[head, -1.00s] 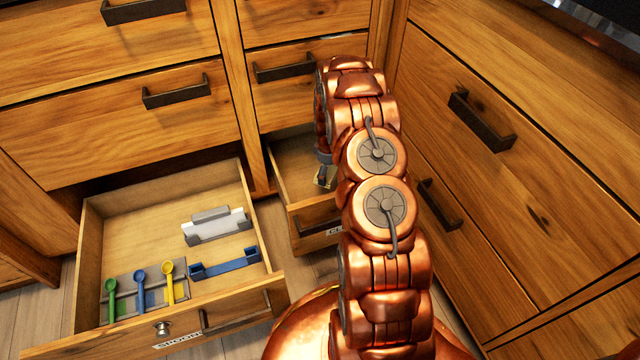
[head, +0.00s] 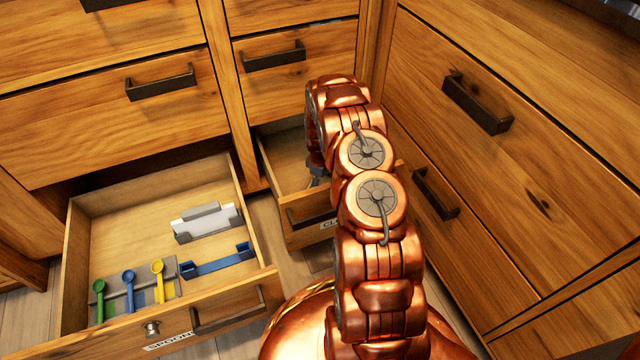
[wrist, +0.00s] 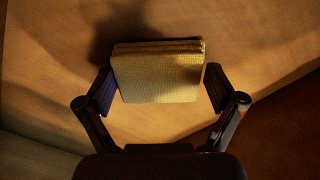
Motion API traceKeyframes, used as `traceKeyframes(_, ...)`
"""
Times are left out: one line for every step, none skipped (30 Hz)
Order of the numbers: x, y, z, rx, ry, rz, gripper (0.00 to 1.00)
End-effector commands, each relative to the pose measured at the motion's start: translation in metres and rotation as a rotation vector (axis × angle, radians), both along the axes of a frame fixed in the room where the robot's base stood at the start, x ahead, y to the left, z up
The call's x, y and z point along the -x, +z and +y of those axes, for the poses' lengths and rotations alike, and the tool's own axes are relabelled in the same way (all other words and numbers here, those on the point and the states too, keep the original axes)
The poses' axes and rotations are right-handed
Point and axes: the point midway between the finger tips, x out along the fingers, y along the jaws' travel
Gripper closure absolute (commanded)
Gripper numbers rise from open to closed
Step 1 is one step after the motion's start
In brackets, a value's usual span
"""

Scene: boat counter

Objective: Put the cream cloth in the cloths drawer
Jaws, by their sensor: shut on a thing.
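The cloths drawer (head: 303,235) is open behind my arm in the head view, its label partly hidden at "CL". My gripper (wrist: 158,90) is shut on the cream cloth (wrist: 158,80), a folded yellowish block between the two fingers in the wrist view. A wooden surface lies below the cloth, with a dark shadow beside it. In the head view a little of my gripper (head: 317,168) shows inside the drawer opening, and the cloth is hidden there. I cannot tell whether the cloth touches the drawer floor.
An open spoons drawer (head: 95,247) to the left holds green, blue and yellow spoons, a white-and-grey item (head: 207,222) and a blue holder (head: 218,262). Closed drawers with dark handles stand above and on the right (head: 478,102). My arm blocks the right part of the cloths drawer.

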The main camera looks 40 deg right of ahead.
Motion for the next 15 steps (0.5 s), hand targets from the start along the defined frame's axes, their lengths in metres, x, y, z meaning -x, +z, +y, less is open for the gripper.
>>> traceKeyframes(-0.0001, 0.0003, 0.0001, 0.0, 0.0, 0.0, 0.4)
traceKeyframes(-0.0002, 0.0002, 0.0001, 0.0, 0.0, 0.0, 0.4)
traceKeyframes(-0.0001, -0.0003, 0.0002, 0.0, 0.0, 0.0, 0.4)
traceKeyframes(-0.0002, -0.001, 0.0003, 0.0, 0.0, 0.0, 0.4)
traceKeyframes(-0.0002, -0.0017, 0.0003, 0.0, 0.0, 0.0, 0.4)
traceKeyframes(-0.0002, -0.0022, 0.0003, 0.0, 0.0, 0.0, 0.05)
traceKeyframes(-0.0003, -0.0021, 0.0002, 0.0, 0.0, 0.0, 0.02)
traceKeyframes(-0.0003, -0.002, 0.0002, 0.0, 0.001, 0.0, 0.0)
traceKeyframes(-0.0004, -0.0019, 0.0003, 0.0, 0.001, 0.0, 0.0)
traceKeyframes(-0.0004, -0.002, 0.0003, 0.0, 0.001, 0.0, 0.0)
traceKeyframes(-0.0004, -0.002, 0.0003, 0.0, 0.001, 0.0, 0.0)
traceKeyframes(-0.0004, -0.002, 0.0001, 0.0, 0.001, 0.0, 0.0)
traceKeyframes(-0.0005, -0.0019, 0.0002, 0.0, 0.001, 0.0, 0.0)
traceKeyframes(-0.0003, -0.0019, 0.0002, 0.0, 0.001, 0.0, 0.0)
traceKeyframes(-0.0003, -0.0019, 0.0002, 0.0, 0.001, 0.0, 0.0)
